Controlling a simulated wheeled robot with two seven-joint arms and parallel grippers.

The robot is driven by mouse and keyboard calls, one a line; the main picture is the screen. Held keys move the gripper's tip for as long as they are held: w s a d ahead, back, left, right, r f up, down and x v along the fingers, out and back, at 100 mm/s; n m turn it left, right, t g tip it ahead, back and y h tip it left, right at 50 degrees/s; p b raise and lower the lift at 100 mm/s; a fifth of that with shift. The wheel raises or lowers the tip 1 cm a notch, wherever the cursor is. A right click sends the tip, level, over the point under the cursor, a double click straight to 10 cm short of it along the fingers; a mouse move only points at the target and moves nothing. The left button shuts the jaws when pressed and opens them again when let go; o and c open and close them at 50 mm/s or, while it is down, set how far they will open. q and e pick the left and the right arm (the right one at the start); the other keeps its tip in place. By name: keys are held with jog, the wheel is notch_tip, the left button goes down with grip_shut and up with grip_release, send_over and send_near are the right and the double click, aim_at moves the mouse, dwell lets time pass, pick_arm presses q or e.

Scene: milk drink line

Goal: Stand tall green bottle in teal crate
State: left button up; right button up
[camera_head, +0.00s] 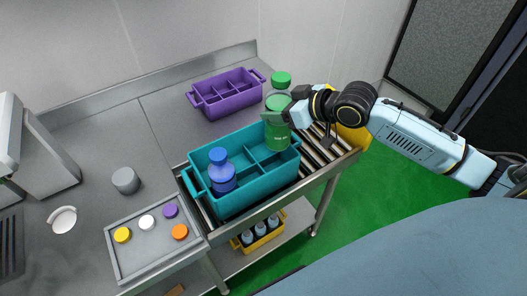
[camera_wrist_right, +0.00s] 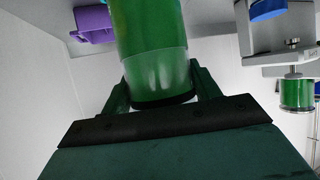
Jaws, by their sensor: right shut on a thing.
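The teal crate (camera_head: 262,188) stands on the roller conveyor. A blue bottle (camera_head: 221,178) stands in its left part; dividers split the right part into compartments. In the right wrist view the green bottle (camera_wrist_right: 151,45) sits between both fingers. My left gripper is not in view.
A purple crate (camera_head: 226,103) is at the back. A grey tray (camera_head: 147,251) with coloured caps lies front left. A yellow crate (camera_head: 264,239) with bottles sits on the lower shelf. A grey cup (camera_head: 125,181) stands left.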

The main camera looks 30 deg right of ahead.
aim_at(278, 137)
notch_tip(278, 137, down, 7)
jog(key=shift+s+r, duration=0.1)
jog(key=shift+r, duration=0.05)
notch_tip(278, 137, down, 4)
jog(key=shift+r+b, duration=0.2)
jog(key=shift+b, duration=0.1)
notch_tip(278, 137, down, 4)
jog(key=shift+r, duration=0.25)
jog(key=shift+f, duration=0.2)
pick_arm(q)
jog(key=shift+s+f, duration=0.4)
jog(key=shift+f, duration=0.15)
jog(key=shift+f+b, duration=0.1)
jog(key=shift+b, duration=0.25)
pick_arm(e)
jog(key=shift+f, duration=0.15)
jog(key=o, duration=1.1)
jog(key=shift+c, duration=0.2)
jog(key=shift+o, duration=0.2)
